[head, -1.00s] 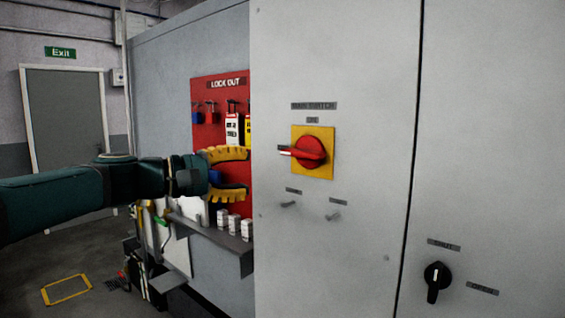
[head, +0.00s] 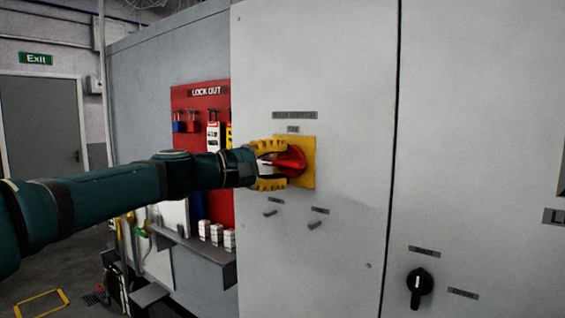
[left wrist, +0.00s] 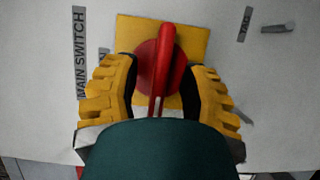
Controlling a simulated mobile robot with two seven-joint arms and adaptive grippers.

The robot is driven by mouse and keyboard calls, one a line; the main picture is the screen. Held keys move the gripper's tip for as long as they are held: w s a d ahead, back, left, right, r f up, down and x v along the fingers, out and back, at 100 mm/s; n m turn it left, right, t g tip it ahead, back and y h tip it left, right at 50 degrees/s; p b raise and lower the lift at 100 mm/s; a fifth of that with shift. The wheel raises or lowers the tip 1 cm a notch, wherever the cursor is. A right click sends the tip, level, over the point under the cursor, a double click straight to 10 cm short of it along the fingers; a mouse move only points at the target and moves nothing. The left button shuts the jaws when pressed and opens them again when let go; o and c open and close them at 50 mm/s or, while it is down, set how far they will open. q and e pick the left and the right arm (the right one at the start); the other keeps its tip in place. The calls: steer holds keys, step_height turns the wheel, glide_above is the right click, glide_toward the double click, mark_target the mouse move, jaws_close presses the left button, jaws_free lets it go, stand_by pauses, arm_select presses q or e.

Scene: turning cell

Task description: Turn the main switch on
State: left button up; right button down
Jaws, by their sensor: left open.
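The main switch (head: 291,161) is a red rotary handle on a yellow square plate (head: 308,147), mounted on the grey cabinet door under a label. Its handle points to the left in the head view. My left gripper (head: 271,164) is at the switch, its yellow fingers above and below the handle. In the left wrist view the red handle (left wrist: 165,60) stands between the two open fingers (left wrist: 160,90), with a gap on each side. The "MAIN SWITCH" label (left wrist: 80,50) shows there too. My right gripper is not in view.
Two small latches (head: 317,224) sit below the switch. A black knob (head: 419,284) is on the door to the right. A red lockout board (head: 190,97) and a shelf (head: 200,250) with small white boxes are left of the cabinet.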

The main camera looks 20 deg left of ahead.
arm_select(q)
steer(key=shift+w+d, duration=0.35)
jaws_close()
